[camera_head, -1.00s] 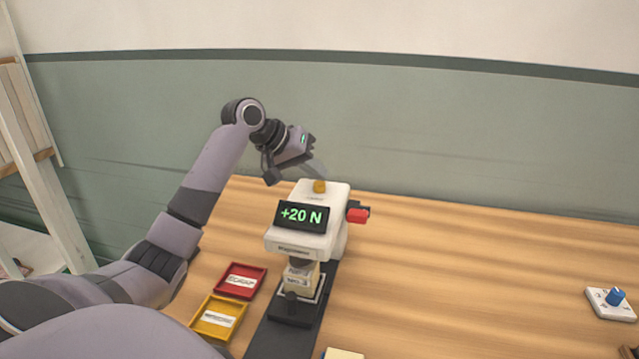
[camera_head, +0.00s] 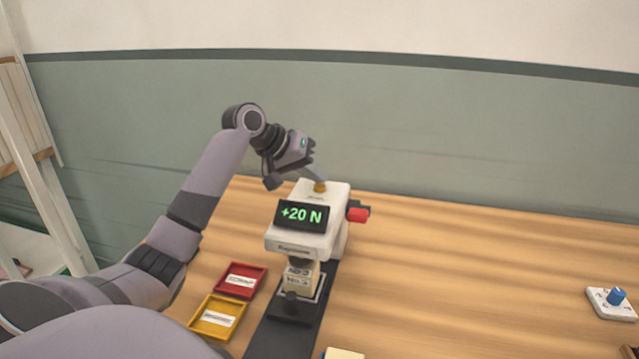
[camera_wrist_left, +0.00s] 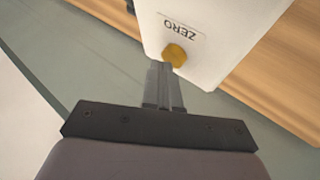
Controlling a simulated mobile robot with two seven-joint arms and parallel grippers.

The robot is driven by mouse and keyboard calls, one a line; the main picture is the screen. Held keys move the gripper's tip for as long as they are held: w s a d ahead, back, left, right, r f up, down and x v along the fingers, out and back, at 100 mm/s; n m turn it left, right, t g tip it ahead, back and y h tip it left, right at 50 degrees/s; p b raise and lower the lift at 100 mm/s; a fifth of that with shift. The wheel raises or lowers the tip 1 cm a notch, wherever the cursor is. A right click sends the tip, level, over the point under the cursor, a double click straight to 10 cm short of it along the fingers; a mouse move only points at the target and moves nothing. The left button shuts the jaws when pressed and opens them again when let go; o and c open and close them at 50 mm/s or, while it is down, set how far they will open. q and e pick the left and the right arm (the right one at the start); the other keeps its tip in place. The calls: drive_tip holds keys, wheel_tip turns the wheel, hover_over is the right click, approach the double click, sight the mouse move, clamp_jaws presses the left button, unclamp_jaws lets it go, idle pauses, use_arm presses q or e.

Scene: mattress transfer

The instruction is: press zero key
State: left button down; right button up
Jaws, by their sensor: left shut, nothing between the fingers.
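The white force tester (camera_head: 308,246) stands on the wooden table, its display (camera_head: 302,216) reading "+20 N" in green. The yellow zero key (camera_head: 320,187) is on its top; in the left wrist view the round yellow key (camera_wrist_left: 175,54) sits beside a label reading "ZERO" (camera_wrist_left: 180,26). My left gripper (camera_head: 318,178) is shut and empty, its fingertips right at the key from behind. In the left wrist view the closed fingertips (camera_wrist_left: 160,66) are at the key's edge; I cannot tell whether they touch it. My right gripper is not in view.
A red tray (camera_head: 262,281) and a yellow tray (camera_head: 239,318) lie left of the tester. A red knob (camera_head: 358,215) sticks out on its right side. A white dial box with a blue knob (camera_head: 616,296) lies far right. The table between is clear.

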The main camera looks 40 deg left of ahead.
sight(315, 186)
use_arm(q)
drive_tip(key=shift+f, duration=0.4)
drive_tip(key=shift+r, duration=0.1)
idle(0.3)
drive_tip(key=shift+r+p, duration=1.2)
drive_tip(key=shift+p, duration=0.2)
wheel_tip(315, 186, up, 3)
drive_tip(key=p, duration=0.3)
drive_tip(key=shift+r, duration=0.1)
drive_tip(key=shift+r+p, duration=0.8)
drive_tip(key=shift+r, duration=0.1)
drive_tip(key=shift+s, duration=0.1)
